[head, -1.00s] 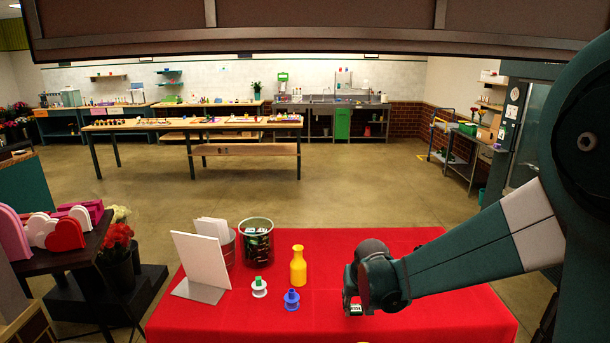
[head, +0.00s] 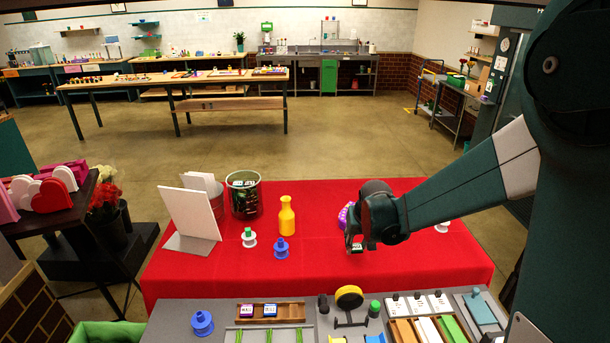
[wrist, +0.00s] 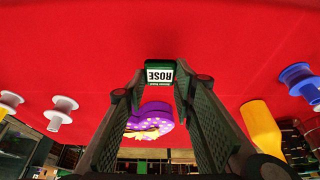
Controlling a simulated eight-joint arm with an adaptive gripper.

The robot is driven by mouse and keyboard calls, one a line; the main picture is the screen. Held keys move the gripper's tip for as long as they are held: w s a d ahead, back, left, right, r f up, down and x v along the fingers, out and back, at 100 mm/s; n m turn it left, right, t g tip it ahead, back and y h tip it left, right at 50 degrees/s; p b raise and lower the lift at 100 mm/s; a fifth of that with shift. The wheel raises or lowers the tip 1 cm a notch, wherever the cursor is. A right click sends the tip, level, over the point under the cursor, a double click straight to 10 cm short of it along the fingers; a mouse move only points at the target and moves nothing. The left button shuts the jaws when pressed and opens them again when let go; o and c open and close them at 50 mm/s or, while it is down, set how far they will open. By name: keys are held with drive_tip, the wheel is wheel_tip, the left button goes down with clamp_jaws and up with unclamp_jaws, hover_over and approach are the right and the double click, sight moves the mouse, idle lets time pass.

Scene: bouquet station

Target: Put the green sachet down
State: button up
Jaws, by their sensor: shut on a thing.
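The green sachet (wrist: 159,73) with a white "ROSE" label is between the fingertips of my gripper (wrist: 155,85), seen in the wrist view. My gripper is shut on it. In the head view my gripper (head: 355,244) is low over the right half of the red-covered table (head: 310,270), right of the yellow bottle (head: 287,217). The sachet (head: 356,248) shows as a small dark and white piece under the wrist. I cannot tell whether it touches the cloth.
Green-white (head: 249,238) and blue (head: 281,249) spools, a sachet tin (head: 244,195) and a white card stand (head: 190,215) are left. Open cloth lies in front.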

drive_tip(key=w+a+r+p, duration=0.5)
drive_tip(key=w+a+r, duration=0.3)
drive_tip(key=a, duration=0.4)
drive_tip(key=shift+w+p, duration=0.2)
drive_tip(key=shift+p, duration=0.2)
drive_tip(key=shift+a, duration=0.1)
drive_tip(key=shift+f, duration=2.85)
drive_tip(key=shift+f, duration=0.1)
drive_tip(key=shift+f, duration=1.95)
drive_tip(key=shift+s+f+b, duration=0.1)
drive_tip(key=shift+f+b, duration=0.5)
drive_tip(key=shift+b, duration=0.1)
